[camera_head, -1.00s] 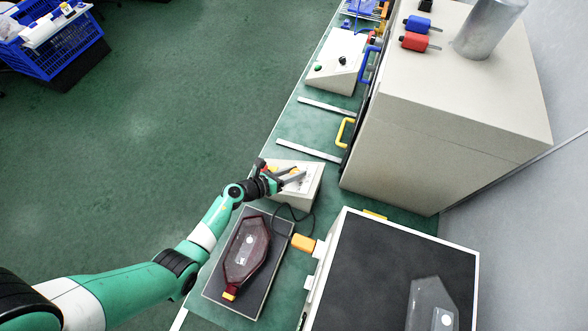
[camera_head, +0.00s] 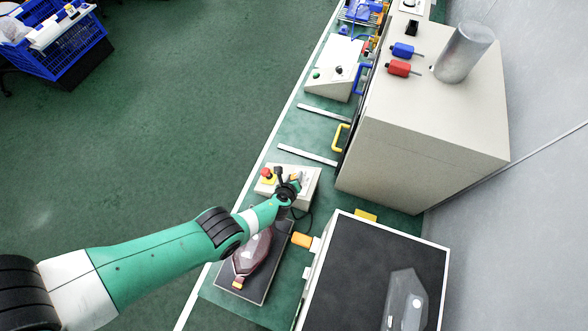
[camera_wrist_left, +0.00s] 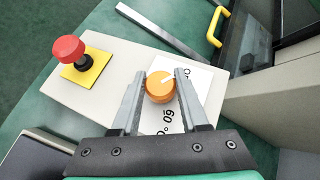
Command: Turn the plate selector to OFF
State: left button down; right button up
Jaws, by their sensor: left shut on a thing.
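The plate selector is an orange round knob (camera_wrist_left: 160,87) with a white pointer mark, on the sloped top of a pale control box (camera_wrist_left: 110,50). In the left wrist view its pointer aims up and to the right. A white label (camera_wrist_left: 172,120) shows "60" below the knob; other markings are partly hidden by my fingers. My left gripper (camera_wrist_left: 160,90) is shut on the knob, one finger on each side. In the head view the left gripper (camera_head: 292,182) is over the right part of the box (camera_head: 310,185), hiding the knob. My right gripper is not in view.
A red emergency button (camera_wrist_left: 68,50) on a yellow square stands left of the knob. A dark plate (camera_head: 265,275) with a red lamp lens (camera_head: 252,256) lies in front of the box. A large beige cabinet (camera_head: 430,125) stands to the right, with a yellow handle (camera_head: 340,137).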

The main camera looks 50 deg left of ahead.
pick_arm(q)
jog(key=shift+n+g+y, duration=0.3)
jog(key=shift+n+g, duration=0.1)
jog(key=shift+n, duration=0.1)
jog(key=shift+c, duration=2.1)
grip_release()
